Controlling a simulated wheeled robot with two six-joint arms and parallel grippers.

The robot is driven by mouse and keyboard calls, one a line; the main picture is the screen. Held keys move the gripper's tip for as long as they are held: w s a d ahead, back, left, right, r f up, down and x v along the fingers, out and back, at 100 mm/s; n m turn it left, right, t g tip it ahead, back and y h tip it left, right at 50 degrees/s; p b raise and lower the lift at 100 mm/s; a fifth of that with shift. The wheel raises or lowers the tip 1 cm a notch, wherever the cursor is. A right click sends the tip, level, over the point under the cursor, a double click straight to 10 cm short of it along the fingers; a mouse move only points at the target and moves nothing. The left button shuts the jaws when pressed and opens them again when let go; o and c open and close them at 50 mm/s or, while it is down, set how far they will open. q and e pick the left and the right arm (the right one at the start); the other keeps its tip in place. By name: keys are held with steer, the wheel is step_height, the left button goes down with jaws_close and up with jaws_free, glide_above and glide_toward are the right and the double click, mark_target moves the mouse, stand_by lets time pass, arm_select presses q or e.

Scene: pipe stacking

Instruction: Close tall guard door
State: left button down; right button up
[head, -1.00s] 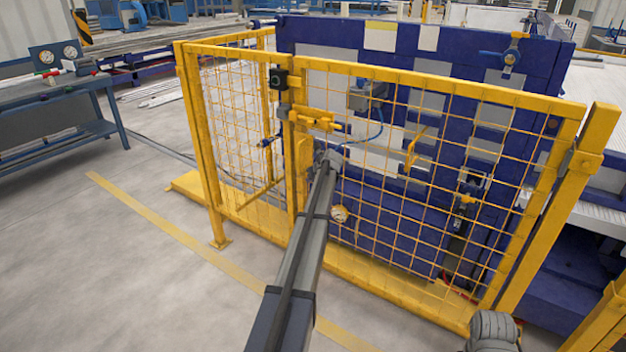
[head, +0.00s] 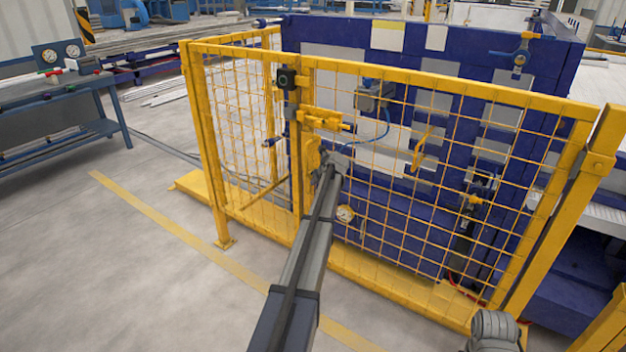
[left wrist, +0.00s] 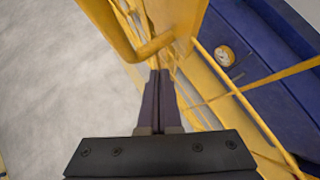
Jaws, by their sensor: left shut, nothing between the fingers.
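The tall guard door (head: 452,88) is a yellow frame with wire mesh. It stands upright in front of the blue machine, and its left edge looks in line with the fixed mesh panel (head: 232,135), with no clear gap. A yellow bolt latch (head: 325,120) and a yellow handle plate (head: 313,155) sit near that edge. My left gripper (head: 322,170) is at the handle area, its fingertips partly hidden. In the left wrist view its dark fingers (left wrist: 160,80) are together and empty, close beside a yellow bar (left wrist: 152,47); I cannot tell whether they touch it.
The blue machine (head: 400,220) with a round gauge (head: 345,213) stands behind the mesh. A thick yellow post (head: 570,200) stands at the door's right end. A workbench (head: 60,95) is at the left.

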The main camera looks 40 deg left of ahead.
arm_select(q)
steer(key=s+r+p, duration=0.7)
steer(key=s, duration=0.2)
steer(key=shift+s+d, duration=0.1)
steer(key=shift+d, duration=0.05)
steer(key=s+d+n+g+h+p, duration=0.15)
steer(key=s+d+n, duration=0.3)
steer(key=d, duration=1.15)
steer(key=s+d+n+h+p, duration=0.25)
steer(key=s+d+n, duration=0.2)
steer(key=d, duration=1.15)
steer(key=s+d+r+n+g+h+p, duration=0.1)
steer(key=s+d+n, duration=1)
steer(key=s+d, duration=1.1)
steer(key=d+g+h+p, duration=0.1)
steer(key=g+p, duration=0.1)
steer(key=p, duration=0.1)
steer(key=shift+r+h, duration=0.3)
steer(key=shift+r, duration=0.1)
